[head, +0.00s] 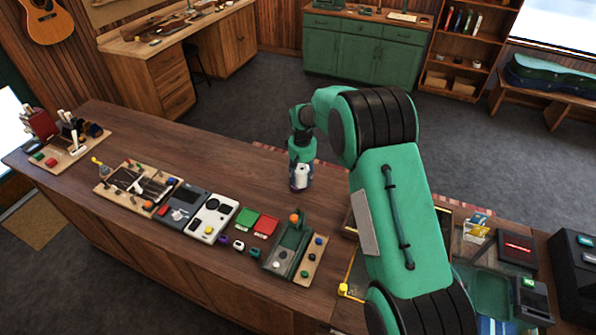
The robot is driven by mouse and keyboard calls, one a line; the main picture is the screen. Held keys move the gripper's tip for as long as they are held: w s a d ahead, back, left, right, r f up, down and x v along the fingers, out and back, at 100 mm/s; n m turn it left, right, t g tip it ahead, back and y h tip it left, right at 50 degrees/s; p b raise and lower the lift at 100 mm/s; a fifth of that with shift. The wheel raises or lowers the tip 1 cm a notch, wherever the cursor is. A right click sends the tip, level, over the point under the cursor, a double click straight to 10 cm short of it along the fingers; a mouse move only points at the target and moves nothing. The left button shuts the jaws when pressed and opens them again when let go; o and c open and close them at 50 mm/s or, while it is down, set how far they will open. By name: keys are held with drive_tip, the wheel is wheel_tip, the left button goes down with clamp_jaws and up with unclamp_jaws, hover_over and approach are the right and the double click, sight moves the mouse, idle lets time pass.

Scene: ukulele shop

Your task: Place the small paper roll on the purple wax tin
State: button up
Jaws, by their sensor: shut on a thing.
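My gripper (300,174) is above or at the far edge of the long wooden counter, left of my green arm. It points down and is shut on a small white thing, which looks like the paper roll (301,177). Dark finger parts hide some of the roll. I cannot tell whether its lower end touches the counter. A small purple thing (224,241), which may be the purple wax tin, stands at the counter's near side, left of and nearer than the gripper. It is beside a small white one and a small teal one.
Green and red pads (266,227), a white device (212,219) and a green stand with an orange ball (294,218) surround the small pieces. A tool board (138,186) lies further left. The counter's middle (215,160) is clear. My arm hides part of the right side.

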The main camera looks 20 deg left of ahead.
drive_tip(key=shift+w+a+f+p, duration=0.1)
drive_tip(key=shift+w+a+p, duration=0.1)
drive_tip(key=shift+w+a, duration=0.65)
drive_tip(key=shift+w+a+f+p, duration=0.15)
drive_tip(key=shift+w+a, duration=0.35)
drive_tip(key=shift+w, duration=0.6)
drive_tip(key=shift+w+a+f+p, duration=0.1)
drive_tip(key=shift+w+a+p, duration=0.15)
drive_tip(key=shift+w+a, duration=0.6)
drive_tip(key=shift+w+d, duration=0.15)
drive_tip(key=shift+f, duration=0.1)
drive_tip(key=shift+f+p, duration=0.55)
drive_tip(key=shift+f, duration=1.05)
drive_tip(key=shift+f, duration=0.2)
drive_tip(key=o, duration=1.3)
drive_tip(key=shift+r, duration=0.1)
drive_tip(key=shift+r+b, duration=1.15)
drive_tip(key=shift+r, duration=4.95)
